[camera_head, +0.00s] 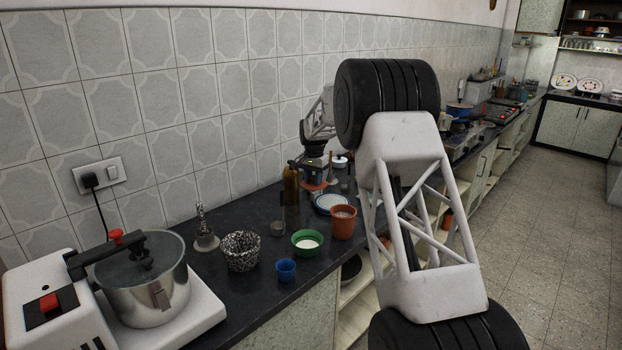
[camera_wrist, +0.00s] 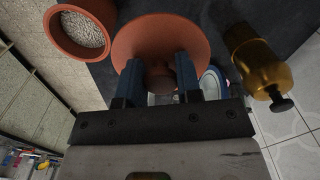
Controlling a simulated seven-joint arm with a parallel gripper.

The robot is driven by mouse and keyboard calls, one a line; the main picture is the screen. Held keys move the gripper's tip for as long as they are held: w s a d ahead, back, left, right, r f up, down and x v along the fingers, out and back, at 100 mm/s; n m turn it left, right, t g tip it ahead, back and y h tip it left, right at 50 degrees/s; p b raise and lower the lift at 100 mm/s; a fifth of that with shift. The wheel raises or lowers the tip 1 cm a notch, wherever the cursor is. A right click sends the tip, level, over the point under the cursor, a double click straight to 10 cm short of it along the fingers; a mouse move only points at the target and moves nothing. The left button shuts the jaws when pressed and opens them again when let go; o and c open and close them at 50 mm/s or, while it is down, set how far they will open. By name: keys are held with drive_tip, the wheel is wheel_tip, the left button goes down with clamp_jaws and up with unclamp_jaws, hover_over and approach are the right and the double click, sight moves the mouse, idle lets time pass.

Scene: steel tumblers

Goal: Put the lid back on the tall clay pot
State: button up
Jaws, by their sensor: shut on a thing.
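The lid (camera_wrist: 160,32) is a round terracotta disc with a knob. My gripper (camera_wrist: 160,78) is shut on its knob, with a blue finger on each side. In the head view the lid (camera_head: 314,186) hangs under my gripper (camera_head: 313,172), above the counter. The clay pot (camera_head: 343,222) is an open terracotta pot with pale contents, to the right of and nearer than the lid. In the wrist view the pot (camera_wrist: 56,40) is at upper left, apart from the lid, with white grains inside. My arm hides part of the counter behind it.
A tall amber bottle (camera_head: 291,185) stands left of the lid; it also shows in the wrist view (camera_wrist: 262,65). A blue-rimmed white dish (camera_head: 328,204) is close to the pot. A green bowl (camera_head: 307,241), blue cup (camera_head: 286,269) and speckled pot (camera_head: 242,252) stand left. The tiled wall is behind.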

drive_tip(key=s+d, duration=0.7)
drive_tip(key=d, duration=0.3)
drive_tip(key=shift+d+f+n, duration=0.2)
drive_tip(key=shift+d+n, duration=0.1)
drive_tip(key=shift+d, duration=0.05)
drive_tip(key=shift+f, duration=0.2)
wheel_tip(320, 180, down, 6)
idle(0.7)
drive_tip(key=shift+s+f, duration=0.1)
drive_tip(key=shift+f, duration=0.1)
idle(2.3)
drive_tip(key=o, duration=1.5)
drive_tip(key=shift+r, duration=0.15)
